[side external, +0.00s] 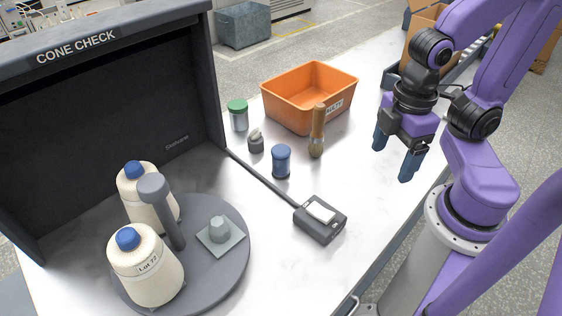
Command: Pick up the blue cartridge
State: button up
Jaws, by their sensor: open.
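The blue cartridge (281,161) is a short dark blue cylinder standing upright on the white table, near the middle of the side external view. My gripper (394,158) is at the right, above the table's right edge. Its two blue fingers point down and stand apart, with nothing between them. It is well to the right of the cartridge and not touching it.
A wooden-handled tool (317,132) stands close to the cartridge's right. A grey weight (256,141) and a green-lidded jar (238,114) are to its left. An orange bin (283,105) is behind. A black box (320,219) with a cable lies in front. Yarn cones (146,264) stand on the turntable.

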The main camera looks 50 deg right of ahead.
jog(key=w+f+n+t+h, duration=0.1)
jog(key=w+f+n+h, duration=0.2)
jog(key=w+h, duration=0.1)
jog(key=n+t+h, duration=0.3)
jog(key=n+t, duration=0.7)
jog(key=n, duration=0.4)
send_near(279, 154)
jog(key=x, duration=0.9)
jog(key=s+f+x, duration=0.1)
jog(key=x, duration=0.4)
jog(key=shift+d, duration=0.25)
jog(key=c, duration=1.1)
